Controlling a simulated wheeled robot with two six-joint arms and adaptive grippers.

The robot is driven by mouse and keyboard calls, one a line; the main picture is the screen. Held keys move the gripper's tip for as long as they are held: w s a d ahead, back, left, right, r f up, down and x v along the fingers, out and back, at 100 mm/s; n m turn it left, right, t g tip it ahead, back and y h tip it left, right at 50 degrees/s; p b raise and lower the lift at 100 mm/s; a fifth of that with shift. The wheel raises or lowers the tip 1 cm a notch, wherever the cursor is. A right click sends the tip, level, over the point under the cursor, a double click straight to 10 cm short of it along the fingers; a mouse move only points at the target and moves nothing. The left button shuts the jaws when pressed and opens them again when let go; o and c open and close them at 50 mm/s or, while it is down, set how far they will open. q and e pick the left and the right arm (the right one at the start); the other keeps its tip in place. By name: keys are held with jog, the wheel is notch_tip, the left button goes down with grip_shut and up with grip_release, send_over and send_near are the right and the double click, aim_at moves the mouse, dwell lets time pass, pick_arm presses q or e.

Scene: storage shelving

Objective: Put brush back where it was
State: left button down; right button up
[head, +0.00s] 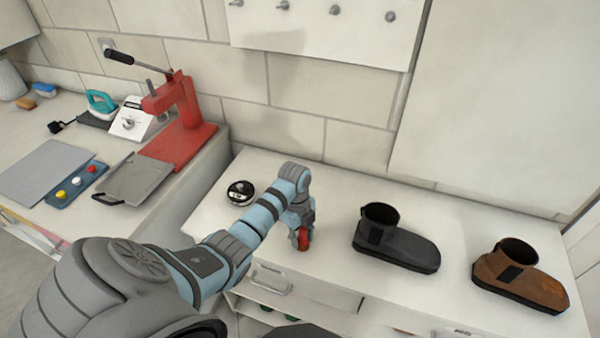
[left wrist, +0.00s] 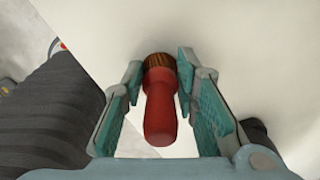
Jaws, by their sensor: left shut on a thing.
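The brush has a red handle and a brown bristle end. In the head view the brush (head: 303,239) shows at the end of my left arm, low over the white shelf top. In the left wrist view the brush (left wrist: 160,108) sits between the two teal finger pads, with its bristle end away from the palm. My left gripper (left wrist: 160,74) is shut on it. In the head view my left gripper (head: 301,224) points down, left of the black shoe. Whether the brush touches the surface I cannot tell. My right gripper is not in view.
A black shoe (head: 397,241) and a brown shoe (head: 520,277) stand right of the gripper on the white shelf top (head: 335,200). A round black item (head: 240,192) lies left. A red press (head: 182,120) stands on the left counter. Pegs (head: 335,10) are on the wall.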

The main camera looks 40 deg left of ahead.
pick_arm(q)
jog(key=c, duration=1.3)
grip_release()
jog(key=shift+f, duration=0.15)
jog(key=shift+r, duration=0.2)
jog(key=r, duration=0.4)
jog(key=r+p, duration=0.1)
jog(key=r, duration=0.3)
jog(key=a+r+p, duration=0.1)
jog(key=r, duration=0.3)
